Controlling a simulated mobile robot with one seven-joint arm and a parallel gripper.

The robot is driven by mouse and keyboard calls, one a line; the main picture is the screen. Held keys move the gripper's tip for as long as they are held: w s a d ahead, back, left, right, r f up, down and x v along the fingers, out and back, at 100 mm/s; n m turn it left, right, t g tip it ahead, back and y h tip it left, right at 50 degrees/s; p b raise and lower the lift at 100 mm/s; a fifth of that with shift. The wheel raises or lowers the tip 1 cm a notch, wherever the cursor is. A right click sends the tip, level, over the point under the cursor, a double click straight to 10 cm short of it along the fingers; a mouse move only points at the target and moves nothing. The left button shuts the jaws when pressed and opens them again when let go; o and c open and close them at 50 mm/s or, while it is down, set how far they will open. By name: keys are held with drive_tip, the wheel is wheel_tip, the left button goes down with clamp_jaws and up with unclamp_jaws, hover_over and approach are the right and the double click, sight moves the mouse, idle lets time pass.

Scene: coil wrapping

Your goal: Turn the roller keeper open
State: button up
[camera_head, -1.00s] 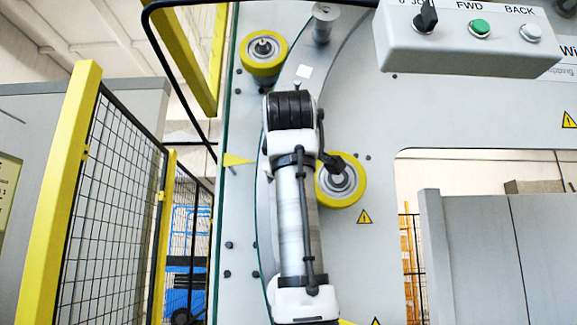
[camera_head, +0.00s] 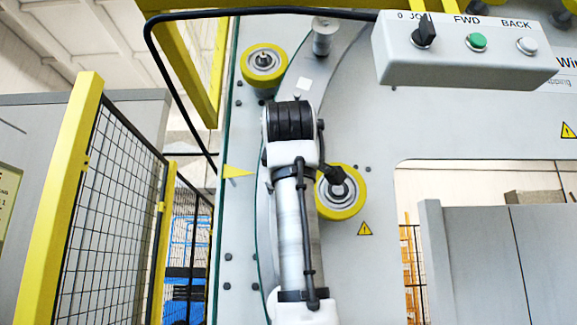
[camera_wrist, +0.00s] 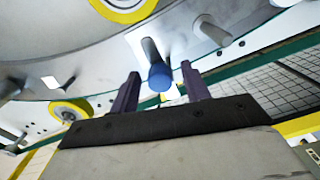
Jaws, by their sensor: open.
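My gripper (camera_wrist: 159,70) shows in the wrist view with its two dark fingers apart and nothing gripped. A grey peg with a blue end (camera_wrist: 160,78) appears between the fingertips, with a visible gap on each side. It may be the roller keeper's handle; I cannot tell, nor whether it lies at fingertip depth. In the head view, my arm rises in front of the machine and hides my gripper and the peg. Yellow-rimmed rollers stand on the panel, one at the upper left (camera_head: 263,64) and one right of my arm (camera_head: 341,191).
A control box (camera_head: 466,55) with a knob and buttons juts out at the upper right. A black tube (camera_head: 165,95) bends down at the left, near a yellow-framed mesh fence (camera_head: 115,190). In the wrist view, another post (camera_wrist: 212,30) stands right of the peg.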

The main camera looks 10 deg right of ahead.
drive_tip(key=s+a, duration=0.2)
drive_tip(key=s, duration=1.1)
drive_tip(key=shift+a, duration=0.3)
